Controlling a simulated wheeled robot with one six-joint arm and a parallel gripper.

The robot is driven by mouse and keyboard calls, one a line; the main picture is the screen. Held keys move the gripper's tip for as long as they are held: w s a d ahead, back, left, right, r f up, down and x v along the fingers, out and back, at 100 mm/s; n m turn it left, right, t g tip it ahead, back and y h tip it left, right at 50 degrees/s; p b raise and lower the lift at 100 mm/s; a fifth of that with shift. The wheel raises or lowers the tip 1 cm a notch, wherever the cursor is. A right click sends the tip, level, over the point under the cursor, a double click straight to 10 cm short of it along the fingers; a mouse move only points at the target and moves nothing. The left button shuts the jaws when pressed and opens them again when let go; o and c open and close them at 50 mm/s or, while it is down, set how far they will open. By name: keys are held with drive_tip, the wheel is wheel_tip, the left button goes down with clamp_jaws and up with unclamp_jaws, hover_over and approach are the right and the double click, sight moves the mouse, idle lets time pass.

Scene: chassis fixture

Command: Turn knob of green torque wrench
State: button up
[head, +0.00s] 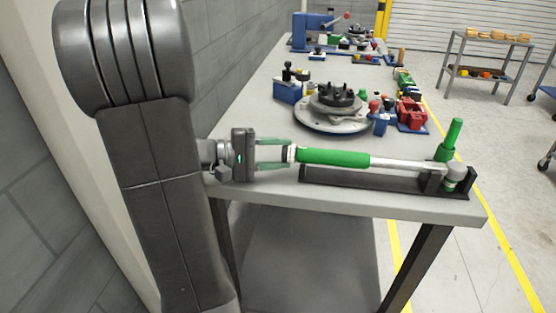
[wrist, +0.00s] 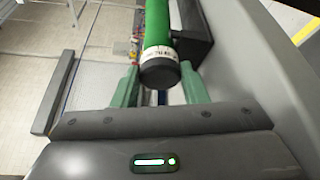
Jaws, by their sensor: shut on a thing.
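The green torque wrench (head: 335,157) lies level in a black holder (head: 340,183) near the front edge of the table. Its green handle points left, and its silver shaft runs right to a head with an upright green grip. My gripper (head: 289,155) reaches in from the left and is shut on the handle's end, where the knob is. In the wrist view the green handle (wrist: 158,25) ends in a black knob (wrist: 159,72) with a white marked band beside it. The green fingers (wrist: 158,88) stand on either side of the knob; their exact contact is partly hidden.
A round grey fixture (head: 335,108) with a black hub stands behind the wrench on the grey table (head: 255,110). Blue and red clamps (head: 411,112) stand near it. A shelf cart (head: 487,60) stands on the floor at the back right. The table's left part is clear.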

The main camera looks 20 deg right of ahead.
idle(0.4)
drive_tip(key=o, duration=1)
drive_tip(key=shift+c, duration=0.2)
drive_tip(key=shift+a, duration=0.1)
drive_tip(key=v, duration=1.3)
drive_tip(key=shift+a+r+p, duration=0.1)
drive_tip(key=shift+a+p, duration=0.25)
drive_tip(key=shift+d, duration=0.1)
drive_tip(key=x, duration=1.3)
drive_tip(key=shift+d+b, duration=0.35)
